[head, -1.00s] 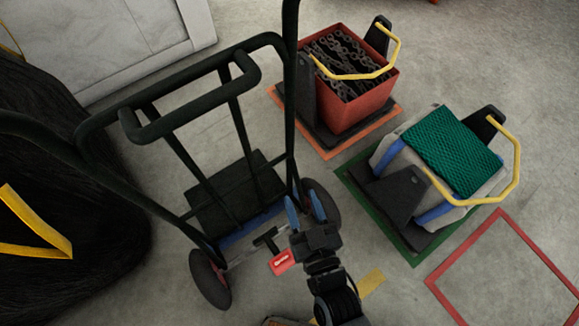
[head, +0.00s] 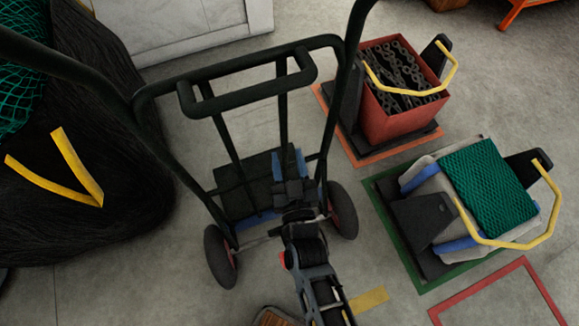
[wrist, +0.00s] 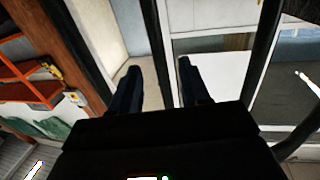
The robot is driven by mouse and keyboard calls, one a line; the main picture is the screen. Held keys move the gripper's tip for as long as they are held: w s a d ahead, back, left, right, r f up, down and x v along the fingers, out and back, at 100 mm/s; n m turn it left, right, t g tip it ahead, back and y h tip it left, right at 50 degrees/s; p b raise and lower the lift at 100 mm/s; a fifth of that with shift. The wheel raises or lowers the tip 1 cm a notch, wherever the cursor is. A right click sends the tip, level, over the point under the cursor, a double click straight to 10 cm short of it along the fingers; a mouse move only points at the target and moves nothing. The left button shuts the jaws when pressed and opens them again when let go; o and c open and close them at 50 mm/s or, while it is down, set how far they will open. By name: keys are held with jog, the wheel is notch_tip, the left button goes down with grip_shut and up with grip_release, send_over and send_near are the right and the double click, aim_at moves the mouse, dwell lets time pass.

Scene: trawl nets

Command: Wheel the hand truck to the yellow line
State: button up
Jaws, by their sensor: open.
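The hand truck (head: 147,112) stands upright in the head view, a dark tubular frame with a loop handle, a low black plate and two wheels. My gripper (head: 290,158) is open, with blue fingers, in front of the lower frame. I cannot tell whether the fingers touch the frame. A short yellow strip (head: 369,300) lies on the floor at lower right, partly hidden by my arm; I cannot tell how far it runs.
A red bin of chain (head: 400,122) stands on an orange-outlined square. A grey load with green netting (head: 485,178) sits on a green-outlined square. An empty red outline (head: 485,285) is at lower right. A dark net pile (head: 100,150) bounds the left. A pale cabinet (head: 185,30) stands behind.

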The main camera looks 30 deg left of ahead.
aim_at(284, 144)
jog(key=shift+b+x, duration=0.4)
jog(key=shift+x, duration=2.5)
jog(key=shift+c, duration=0.4)
grip_shut()
